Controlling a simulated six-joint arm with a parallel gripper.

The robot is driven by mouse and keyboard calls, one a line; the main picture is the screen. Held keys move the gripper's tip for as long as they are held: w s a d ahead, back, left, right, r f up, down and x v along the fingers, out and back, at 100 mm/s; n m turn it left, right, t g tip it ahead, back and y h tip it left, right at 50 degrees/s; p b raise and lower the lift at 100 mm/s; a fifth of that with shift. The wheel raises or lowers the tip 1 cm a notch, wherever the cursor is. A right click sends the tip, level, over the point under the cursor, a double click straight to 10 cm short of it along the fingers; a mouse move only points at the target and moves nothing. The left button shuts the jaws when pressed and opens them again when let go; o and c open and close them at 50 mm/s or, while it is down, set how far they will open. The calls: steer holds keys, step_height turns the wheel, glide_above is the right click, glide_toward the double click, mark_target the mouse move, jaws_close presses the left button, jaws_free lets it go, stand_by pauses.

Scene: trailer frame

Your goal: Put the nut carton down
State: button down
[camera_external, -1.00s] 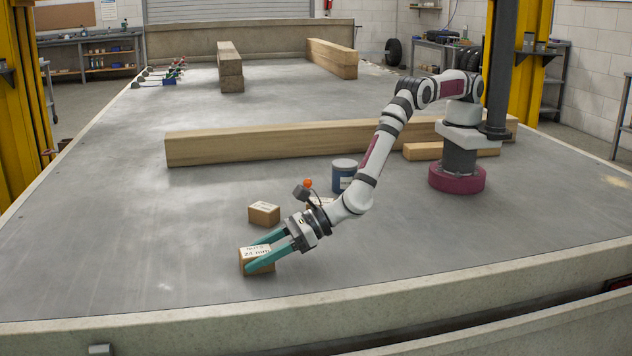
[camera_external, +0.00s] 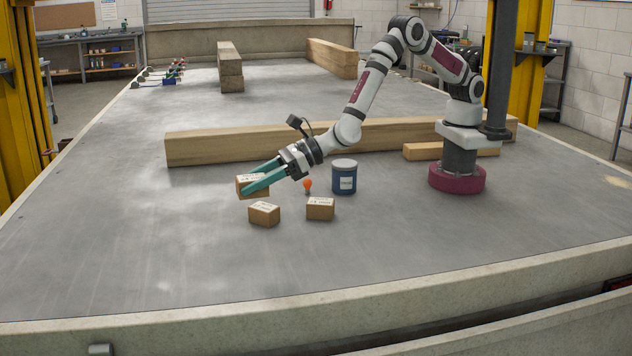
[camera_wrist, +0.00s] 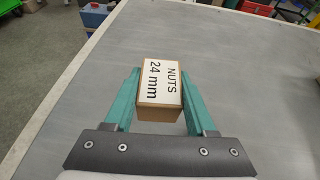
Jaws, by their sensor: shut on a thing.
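The nut carton (camera_external: 249,180) is a small brown box with a white label. In the wrist view the carton (camera_wrist: 160,84) sits between my teal fingers, and its label reads "NUTS 24 mm". My gripper (camera_external: 262,178) is shut on the carton, with one finger along each side. The gripper reaches down to the left in the external view, and the carton appears to be above the grey deck (camera_external: 150,240). I cannot tell the exact height. Part of the carton is hidden by the fingers.
Two other brown cartons stand on the deck, one at the front (camera_external: 264,214) and one to its right (camera_external: 320,208). A blue tin (camera_external: 344,177) and a small orange-topped item (camera_external: 307,186) stand nearby. A long timber beam (camera_external: 240,146) lies behind. The deck's left and front are clear.

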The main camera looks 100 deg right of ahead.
steer(key=s+a+f+m+h, duration=0.2)
steer(key=s, duration=0.4)
steer(key=m+g+h, duration=0.2)
steer(key=m+h, duration=0.3)
steer(key=h, duration=0.1)
glide_above(375, 210)
steer(key=w+a, duration=0.5)
steer(key=w, duration=0.3)
step_height(375, 210, down, 2)
steer(key=shift+w+d+f, duration=0.1)
steer(key=shift+w, duration=0.05)
steer(key=s+d+r+m+g+h, duration=0.1)
steer(key=s+d+m+g+h, duration=0.15)
steer(key=s+d, duration=0.4)
steer(key=shift+m+t, duration=0.25)
steer(key=shift+t, duration=0.1)
steer(key=f, duration=0.2)
steer(key=s+a+f, duration=0.1)
steer(key=f, duration=0.4)
steer(key=shift+s+a+f, duration=0.3)
steer(key=shift+s, duration=0.05)
steer(key=shift+f, duration=0.1)
steer(key=shift+c, duration=1.1)
jaws_free()
